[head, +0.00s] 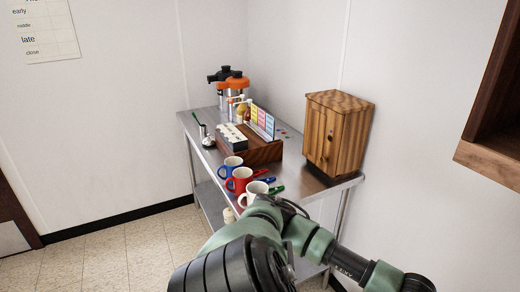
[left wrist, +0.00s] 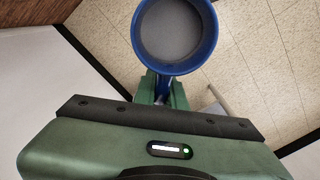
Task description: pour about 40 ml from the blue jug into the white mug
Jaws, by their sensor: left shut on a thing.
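The blue jug (left wrist: 176,66) shows in the left wrist view as a round blue vessel with a grey inside, seen through its mouth. I cannot tell how much liquid is in it. My left gripper (left wrist: 163,88) is shut on it at its near side. In the head view the jug and this gripper are not visible. The white mug (head: 252,193) stands near the front of the steel table in the head view, with part of my arm just below it. A red mug (head: 240,180) and a blue mug (head: 231,168) stand behind it. My right gripper is not in view.
The steel table (head: 312,186) also holds a wooden cabinet (head: 338,135), a wooden organizer box (head: 262,153), coloured pens beside the mugs, and orange-topped and dark-topped flasks (head: 235,84) at the back. A wooden shelf (head: 490,160) juts in at right. Floor at left is clear.

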